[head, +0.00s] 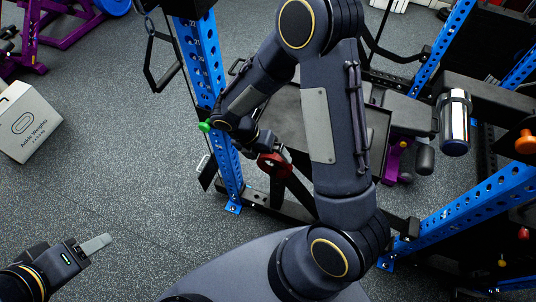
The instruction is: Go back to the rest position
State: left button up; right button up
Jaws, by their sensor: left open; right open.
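My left gripper (92,246) is at the bottom left, above the grey speckled floor. A pale grey finger shows at its tip with nothing held in it. My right arm rises through the middle of the view, bends at the top and folds back down to the left. My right gripper (268,148) is at the end of that folded forearm, in front of the blue rack post. It is open; its fingers are small and dark against the rack, and I see nothing held in it.
A blue perforated rack post (203,55) with a green knob (204,126) stands close beside my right wrist. More blue rack beams (470,208) and a chrome cylinder (454,122) are at right. A white box (27,122) sits at left. Floor between box and rack is clear.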

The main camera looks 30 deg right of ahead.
jog(key=v, duration=0.7)
jog(key=s+d+r+m+t+y, duration=0.1)
jog(key=s+r+m+t+y, duration=0.3)
jog(key=m, duration=1)
jog(key=s+d+r+m+t+y, duration=0.1)
jog(key=s+r+m+t+y, duration=0.3)
jog(key=s+r+m, duration=0.6)
jog(key=s+m, duration=0.1)
jog(key=m, duration=0.3)
jog(key=shift+s, duration=0.15)
jog(key=shift+d+r, duration=0.1)
